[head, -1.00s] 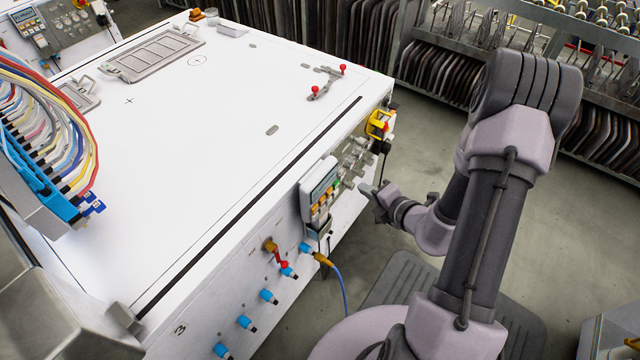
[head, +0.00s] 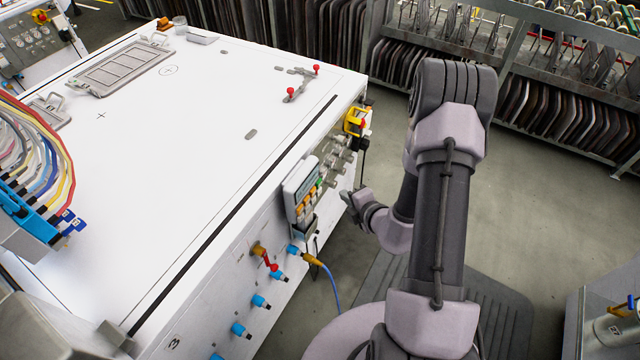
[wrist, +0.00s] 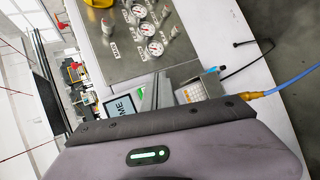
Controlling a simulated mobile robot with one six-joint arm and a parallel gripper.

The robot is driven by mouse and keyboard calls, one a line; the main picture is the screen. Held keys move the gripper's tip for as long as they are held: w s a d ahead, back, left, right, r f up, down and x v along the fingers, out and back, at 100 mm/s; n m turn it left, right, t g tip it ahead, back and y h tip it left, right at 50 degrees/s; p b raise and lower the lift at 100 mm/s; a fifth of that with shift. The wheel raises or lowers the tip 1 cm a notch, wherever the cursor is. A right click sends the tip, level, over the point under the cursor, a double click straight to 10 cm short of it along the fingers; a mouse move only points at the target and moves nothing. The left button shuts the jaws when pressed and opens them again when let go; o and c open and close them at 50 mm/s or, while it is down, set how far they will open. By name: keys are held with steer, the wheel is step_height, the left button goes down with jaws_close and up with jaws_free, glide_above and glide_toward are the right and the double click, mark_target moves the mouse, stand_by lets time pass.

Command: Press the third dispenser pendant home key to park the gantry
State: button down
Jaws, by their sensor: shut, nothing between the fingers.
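The pendant (head: 302,187) is a pale box with a grey screen and rows of orange keys plus a green one. It hangs on the front side of the white table (head: 190,120), whose side bears a "3" (head: 174,342). My gripper (head: 347,197) is shut and empty, just right of the pendant with a small gap in the head view.
Gauges and knobs (head: 336,160) and a yellow-housed red switch (head: 356,121) sit beyond the pendant. Blue fittings (head: 260,301), a brass valve with a red handle (head: 262,254) and a blue hose (head: 333,285) are nearer. Open floor (head: 540,215) lies to the right.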

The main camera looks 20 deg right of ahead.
steer(key=shift+w+a+p, duration=0.2)
steer(key=shift+w+a, duration=0.5)
steer(key=shift+w, duration=0.2)
steer(key=shift+w+a+p, duration=0.2)
steer(key=shift+w+a, duration=0.5)
steer(key=shift+w, duration=0.15)
steer(key=shift+w, duration=0.1)
stand_by(0.7)
steer(key=shift+w+a, duration=0.25)
steer(key=shift+w+a+p, duration=0.3)
steer(key=shift+w+p, duration=0.1)
steer(key=shift+p, duration=0.05)
stand_by(0.7)
steer(key=shift+s+d, duration=0.55)
steer(key=shift+s, duration=0.2)
steer(key=s+d, duration=0.1)
steer(key=s, duration=0.1)
steer(key=s+d, duration=0.2)
stand_by(0.4)
